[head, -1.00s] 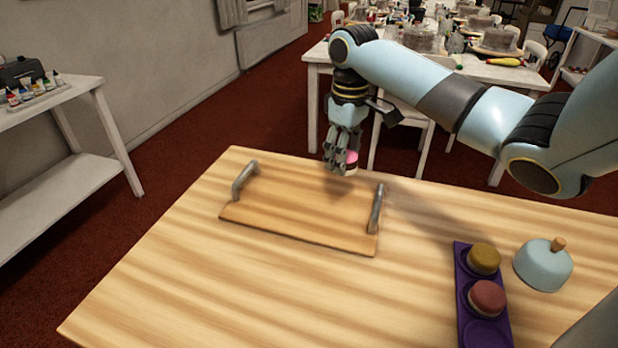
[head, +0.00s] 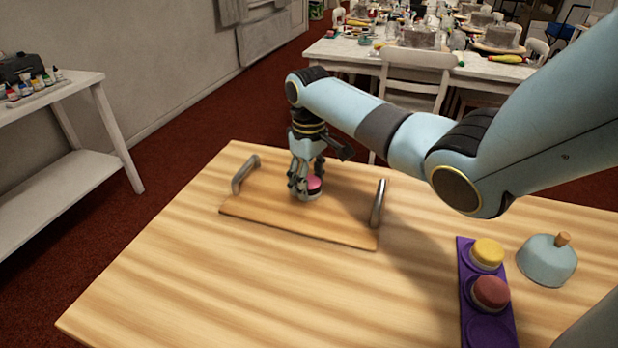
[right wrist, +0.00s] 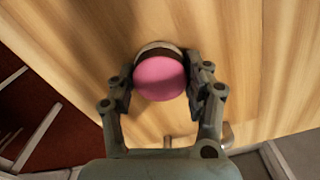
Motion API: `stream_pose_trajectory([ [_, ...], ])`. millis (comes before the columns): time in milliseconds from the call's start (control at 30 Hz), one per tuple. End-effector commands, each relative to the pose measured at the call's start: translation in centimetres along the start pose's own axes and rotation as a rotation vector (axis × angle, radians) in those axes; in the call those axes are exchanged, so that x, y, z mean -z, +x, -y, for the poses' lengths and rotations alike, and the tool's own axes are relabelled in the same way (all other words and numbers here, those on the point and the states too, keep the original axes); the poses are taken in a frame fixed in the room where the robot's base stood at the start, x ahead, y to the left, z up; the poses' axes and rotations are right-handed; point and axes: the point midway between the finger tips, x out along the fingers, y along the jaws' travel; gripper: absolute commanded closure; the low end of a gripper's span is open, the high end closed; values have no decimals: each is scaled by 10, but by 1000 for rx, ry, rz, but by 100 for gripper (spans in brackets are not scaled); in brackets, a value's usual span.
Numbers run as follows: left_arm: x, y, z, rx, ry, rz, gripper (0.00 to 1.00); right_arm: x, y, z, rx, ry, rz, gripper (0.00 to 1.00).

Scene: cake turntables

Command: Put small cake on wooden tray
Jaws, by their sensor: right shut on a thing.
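A small cake with a pink top (head: 314,184) is between the fingers of my right gripper (head: 306,190), over the middle of the wooden tray. In the right wrist view, the pink cake (right wrist: 159,78) sits between the two fingers of the right gripper (right wrist: 160,88), which is shut on it. The wooden tray (head: 345,232) has a grey metal handle at each end and lies flat on the table. The cake appears at or just above the tray; I cannot tell whether it touches. My left gripper is not in view.
A purple holder (head: 470,315) at the right carries a yellow-topped cake (head: 487,253) and a red-brown cake (head: 490,293), with an empty round slot in front. A blue dome with a wooden knob (head: 547,262) stands beside it. The table's front left (head: 190,290) is clear.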

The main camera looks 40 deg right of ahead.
Motion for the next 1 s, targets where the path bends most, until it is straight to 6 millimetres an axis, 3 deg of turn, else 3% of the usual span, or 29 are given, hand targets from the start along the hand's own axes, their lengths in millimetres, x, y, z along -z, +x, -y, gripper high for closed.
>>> stream_pose_trajectory([
  [100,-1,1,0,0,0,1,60,0,3,0,0,0,0,70],
  [133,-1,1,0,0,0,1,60,0,3,0,0,0,0,47],
  [300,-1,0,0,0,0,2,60,0,2,0,0,0,0,26],
  [667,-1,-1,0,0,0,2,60,0,-6,0,0,0,-1,26],
  [1000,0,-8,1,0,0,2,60,1,-78,-1,-1,0,-4,26],
])
